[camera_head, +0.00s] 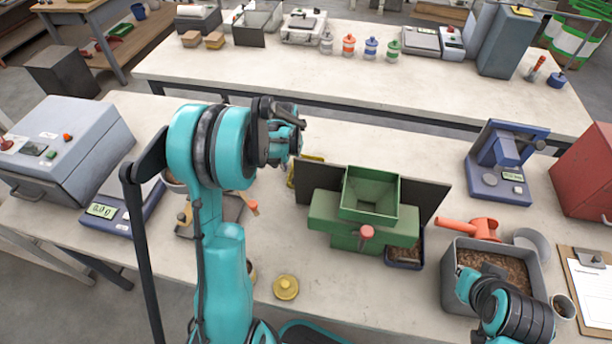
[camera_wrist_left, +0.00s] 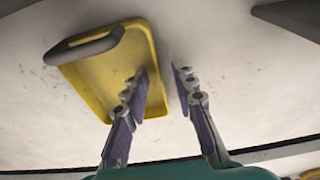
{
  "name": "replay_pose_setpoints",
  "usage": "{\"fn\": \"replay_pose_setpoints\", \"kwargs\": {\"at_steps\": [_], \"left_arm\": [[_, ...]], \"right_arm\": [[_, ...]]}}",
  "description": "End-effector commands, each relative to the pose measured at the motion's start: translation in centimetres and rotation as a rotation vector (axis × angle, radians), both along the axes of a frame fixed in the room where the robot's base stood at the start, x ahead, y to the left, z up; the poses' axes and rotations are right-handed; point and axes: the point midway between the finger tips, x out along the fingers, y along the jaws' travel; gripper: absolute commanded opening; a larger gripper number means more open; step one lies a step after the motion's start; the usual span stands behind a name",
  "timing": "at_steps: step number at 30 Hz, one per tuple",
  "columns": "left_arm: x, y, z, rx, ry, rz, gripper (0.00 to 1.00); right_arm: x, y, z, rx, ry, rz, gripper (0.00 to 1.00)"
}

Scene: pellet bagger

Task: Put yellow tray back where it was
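The yellow tray (camera_wrist_left: 90,80) is a shallow tray with a grey bar handle at one end. It lies on the pale bench top in the left wrist view. In the head view only a sliver of the yellow tray (camera_head: 291,177) shows, beside the dark panel of the green machine. My left gripper (camera_wrist_left: 160,76) is open and empty. One finger overlaps the tray's near edge in the wrist view, the other is over bare bench; contact cannot be told. My right arm is above the grey bin at the lower right, and its fingers cannot be made out.
The green hopper machine (camera_head: 372,195) with dark side panels stands close to the tray. A grey bin of pellets (camera_head: 510,262), an orange scoop (camera_head: 482,229) and a blue device (camera_head: 500,160) are on the right. A round yellow lid (camera_head: 286,287) lies at the front.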

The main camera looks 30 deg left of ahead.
Motion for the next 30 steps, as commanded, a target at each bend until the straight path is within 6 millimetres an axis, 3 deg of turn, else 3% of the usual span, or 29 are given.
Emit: {"fn": "replay_pose_setpoints", "kwargs": {"at_steps": [1,3,4,17,30], "left_arm": [[0.0,0.0,0.0,0.000,0.000,0.000,0.21],[0.0,0.0,0.0,0.000,0.000,0.000,0.03],[0.0,0.0,0.0,0.000,0.000,0.000,0.00],[0.0,0.0,0.4,0.000,0.000,0.000,0.00],[0.0,0.0,8.5,0.000,0.000,0.000,0.00]], "right_arm": [[0.0,0.0,0.0,0.000,0.000,0.000,0.00],[0.0,0.0,0.0,0.000,0.000,0.000,0.00],[0.0,0.0,0.0,0.000,0.000,0.000,0.00],[0.0,0.0,0.2,0.000,0.000,0.000,0.00],[0.0,0.0,2.9,0.000,0.000,0.000,0.00]]}}
